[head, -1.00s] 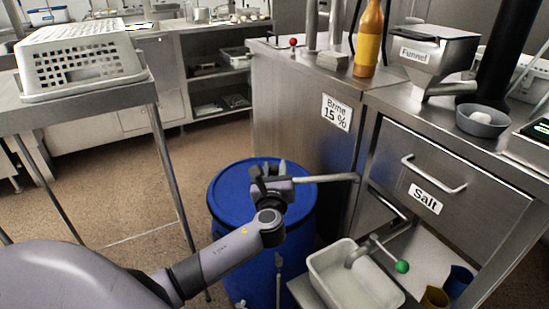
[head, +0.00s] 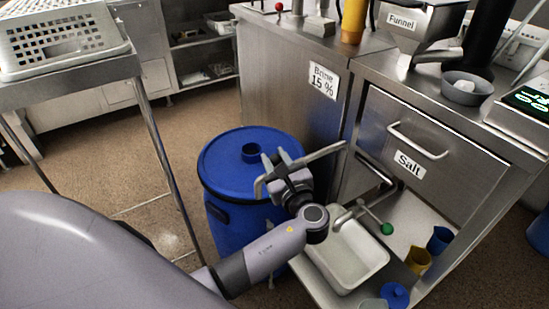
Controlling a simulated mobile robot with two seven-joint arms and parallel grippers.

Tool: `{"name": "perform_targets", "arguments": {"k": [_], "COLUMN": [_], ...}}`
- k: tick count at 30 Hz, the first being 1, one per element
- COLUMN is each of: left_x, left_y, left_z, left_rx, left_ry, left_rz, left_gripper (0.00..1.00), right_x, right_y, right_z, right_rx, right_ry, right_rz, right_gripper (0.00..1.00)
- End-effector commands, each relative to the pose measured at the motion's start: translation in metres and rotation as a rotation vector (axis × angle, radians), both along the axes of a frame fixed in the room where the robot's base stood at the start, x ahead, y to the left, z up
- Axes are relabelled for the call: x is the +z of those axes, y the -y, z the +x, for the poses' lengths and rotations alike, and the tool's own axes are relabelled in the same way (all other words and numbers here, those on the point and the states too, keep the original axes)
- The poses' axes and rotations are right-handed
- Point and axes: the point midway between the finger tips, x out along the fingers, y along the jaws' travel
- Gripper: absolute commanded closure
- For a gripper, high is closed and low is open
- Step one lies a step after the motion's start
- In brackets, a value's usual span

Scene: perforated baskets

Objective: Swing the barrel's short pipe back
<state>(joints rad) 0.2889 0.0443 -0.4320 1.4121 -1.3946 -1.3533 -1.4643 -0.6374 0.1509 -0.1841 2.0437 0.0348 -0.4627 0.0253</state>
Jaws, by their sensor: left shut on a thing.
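The short pipe (head: 322,154) is a grey metal tube that reaches left from the steel cabinet. It passes over the near right part of the blue barrel's lid and ends in a downturned tip. My left gripper (head: 290,162) is shut on the pipe, between the tip and the cabinet. The blue barrel (head: 225,170) stands on the floor beside the cabinet. The round opening (head: 251,153) in its lid shows clear, to the left of the gripper and beyond the pipe's tip. My right gripper is not in view.
The steel cabinet (head: 290,95) with the Brine label stands behind the barrel. A green-knobbed lever (head: 386,229) hangs over a white tub (head: 375,262) at the right. A table with a white perforated basket (head: 65,45) is at the left. Floor between is free.

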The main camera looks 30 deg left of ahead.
Motion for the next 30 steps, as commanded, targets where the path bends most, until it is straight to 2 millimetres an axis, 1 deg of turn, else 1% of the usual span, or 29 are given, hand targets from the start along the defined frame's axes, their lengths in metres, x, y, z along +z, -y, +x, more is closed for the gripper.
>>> {"name": "perform_targets", "arguments": {"k": [1, 5, 6, 7, 8, 15, 18, 20, 27, 30], "left_x": [-0.002, -0.002, -0.003, -0.003, -0.003, -0.002, -0.002, -0.002, -0.002, -0.002], "left_y": [0.003, 0.004, 0.004, 0.004, 0.004, 0.003, 0.006, 0.011, 0.043, 0.053], "left_z": [-0.001, -0.002, -0.002, -0.002, -0.002, -0.001, -0.003, -0.007, -0.031, -0.038], "left_rx": [-0.003, -0.005, -0.005, -0.005, -0.005, -0.005, -0.005, -0.006, -0.006, -0.005], "left_ry": [-0.004, -0.005, -0.005, -0.005, -0.005, -0.003, -0.004, -0.005, -0.006, -0.006], "left_rz": [-0.002, -0.002, -0.002, -0.002, -0.002, -0.001, -0.002, -0.001, -0.004, -0.003], "left_gripper": [1.0, 1.0, 0.57, 0.47, 0.44, 0.44, 0.44, 0.44, 0.44, 0.44], "right_x": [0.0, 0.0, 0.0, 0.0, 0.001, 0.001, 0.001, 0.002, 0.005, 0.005], "right_y": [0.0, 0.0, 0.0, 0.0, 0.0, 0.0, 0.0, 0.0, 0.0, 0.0], "right_z": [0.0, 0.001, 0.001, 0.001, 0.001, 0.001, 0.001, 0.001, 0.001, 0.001], "right_rx": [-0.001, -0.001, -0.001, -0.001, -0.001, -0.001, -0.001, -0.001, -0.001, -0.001], "right_ry": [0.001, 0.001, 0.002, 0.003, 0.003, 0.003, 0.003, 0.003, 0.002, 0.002], "right_rz": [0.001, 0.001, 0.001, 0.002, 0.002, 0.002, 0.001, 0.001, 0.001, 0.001], "right_gripper": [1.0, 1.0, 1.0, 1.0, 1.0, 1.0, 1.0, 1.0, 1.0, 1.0]}}
